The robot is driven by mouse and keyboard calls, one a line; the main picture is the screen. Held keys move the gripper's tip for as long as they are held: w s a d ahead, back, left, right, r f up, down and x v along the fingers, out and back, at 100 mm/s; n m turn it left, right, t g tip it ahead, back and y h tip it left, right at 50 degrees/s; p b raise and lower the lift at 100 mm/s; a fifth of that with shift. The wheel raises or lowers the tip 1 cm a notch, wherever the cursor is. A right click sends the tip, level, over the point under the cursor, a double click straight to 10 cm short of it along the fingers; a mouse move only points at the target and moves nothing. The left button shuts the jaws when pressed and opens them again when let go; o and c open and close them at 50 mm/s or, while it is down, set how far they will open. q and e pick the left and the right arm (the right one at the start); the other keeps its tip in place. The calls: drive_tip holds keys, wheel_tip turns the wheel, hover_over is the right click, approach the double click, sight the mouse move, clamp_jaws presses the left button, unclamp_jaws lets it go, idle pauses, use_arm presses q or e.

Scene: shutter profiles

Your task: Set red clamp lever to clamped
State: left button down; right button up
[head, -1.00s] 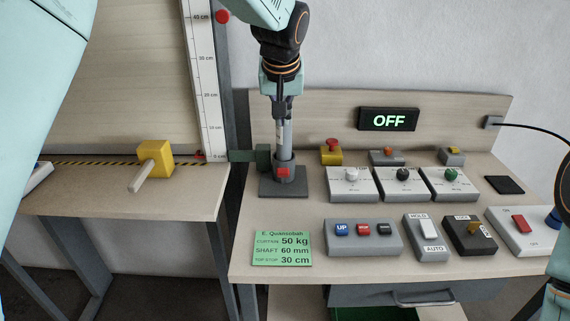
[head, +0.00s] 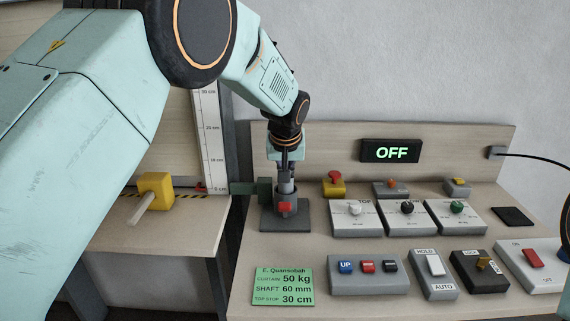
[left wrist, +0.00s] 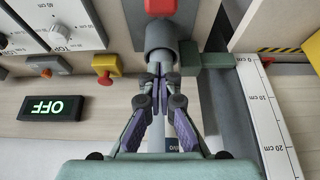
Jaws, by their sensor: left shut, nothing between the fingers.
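The red clamp lever (head: 285,208) is on the front of a grey clamp collar (head: 286,195), which stands on a dark square base plate (head: 270,222) at the bench's left. In the left wrist view the red lever (left wrist: 160,7) is at the top edge, partly cut off, just beyond the grey collar (left wrist: 160,42). My left gripper (head: 286,170) is above the collar, pointing down, apart from the lever. In the left wrist view its fingertips (left wrist: 160,72) are together and empty, in line with the collar. A light tube is partly hidden behind the fingers. My right gripper is out of view.
A green arm piece (head: 250,187) joins the collar's left side. A yellow block with a peg (head: 154,190) and a white scale (head: 213,140) are left. Switch boxes (head: 368,275) fill the bench right. A green card (head: 283,287) lies in front.

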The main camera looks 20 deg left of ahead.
sight(283, 202)
use_arm(q)
drive_tip(key=shift+f, duration=0.5)
drive_tip(key=shift+s+f, duration=0.35)
drive_tip(key=shift+s, duration=0.3)
drive_tip(key=shift+s+f, duration=0.35)
drive_tip(key=shift+s, duration=0.25)
drive_tip(key=shift+s+d+f, duration=0.15)
drive_tip(key=shift+d+f, duration=0.2)
drive_tip(key=shift+f, duration=0.05)
drive_tip(key=shift+s+a+r, duration=0.1)
drive_tip(key=shift+s+a, duration=0.05)
drive_tip(key=shift+a, duration=0.05)
